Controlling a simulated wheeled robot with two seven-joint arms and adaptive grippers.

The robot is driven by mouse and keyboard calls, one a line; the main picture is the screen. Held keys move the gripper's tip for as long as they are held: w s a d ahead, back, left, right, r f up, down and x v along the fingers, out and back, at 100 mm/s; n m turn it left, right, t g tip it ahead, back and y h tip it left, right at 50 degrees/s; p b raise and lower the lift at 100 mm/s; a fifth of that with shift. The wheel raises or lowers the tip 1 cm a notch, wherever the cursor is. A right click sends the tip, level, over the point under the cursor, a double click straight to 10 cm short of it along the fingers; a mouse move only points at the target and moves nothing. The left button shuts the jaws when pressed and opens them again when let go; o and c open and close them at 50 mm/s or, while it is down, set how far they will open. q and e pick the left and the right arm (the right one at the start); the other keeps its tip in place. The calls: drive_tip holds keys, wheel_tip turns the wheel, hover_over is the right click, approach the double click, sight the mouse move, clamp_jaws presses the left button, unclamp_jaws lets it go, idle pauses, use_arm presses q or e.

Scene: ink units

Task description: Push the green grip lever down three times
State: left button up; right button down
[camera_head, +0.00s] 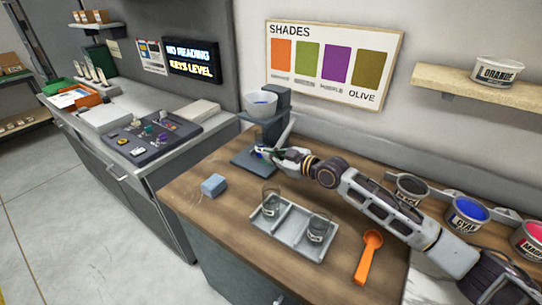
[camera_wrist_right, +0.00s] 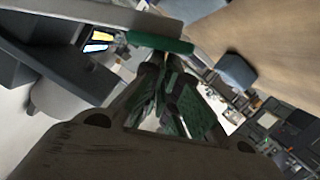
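The green grip lever (camera_wrist_right: 160,42) shows in the right wrist view as a green bar, just beyond my right fingertips. I cannot tell if they touch it. It belongs to the grey dispenser (camera_head: 276,103), which has a white bowl (camera_head: 261,103) with blue inside on top. In the head view the lever is hard to make out behind my gripper. My right gripper (camera_head: 270,152) is at the dispenser's front, above its dark base (camera_head: 245,164). In the right wrist view its fingers (camera_wrist_right: 168,62) look closed together, with nothing seen between them. My left gripper is out of view.
A grey tray (camera_head: 282,242) with two glass cups stands in front, beside an orange scoop (camera_head: 368,257). A blue-grey block (camera_head: 213,185) lies at the left of the wooden counter. Paint tins (camera_head: 466,214) line the right back. A side counter holds a dark tray (camera_head: 152,137).

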drive_tip(key=shift+s+a+r+p, duration=0.1)
drive_tip(key=shift+s+r+p, duration=0.05)
drive_tip(key=shift+r+p, duration=0.3)
drive_tip(key=shift+s+a+r, duration=0.1)
drive_tip(key=shift+s+r, duration=0.05)
drive_tip(key=shift+r, duration=0.2)
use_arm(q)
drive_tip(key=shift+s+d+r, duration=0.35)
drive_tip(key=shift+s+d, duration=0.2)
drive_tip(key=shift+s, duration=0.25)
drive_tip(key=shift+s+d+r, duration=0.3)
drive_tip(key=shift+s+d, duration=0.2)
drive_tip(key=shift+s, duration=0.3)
use_arm(e)
drive_tip(key=a+r+v, duration=0.1)
drive_tip(key=v, duration=0.9)
drive_tip(key=shift+s+d+r, duration=0.2)
drive_tip(key=shift+s+r, duration=0.2)
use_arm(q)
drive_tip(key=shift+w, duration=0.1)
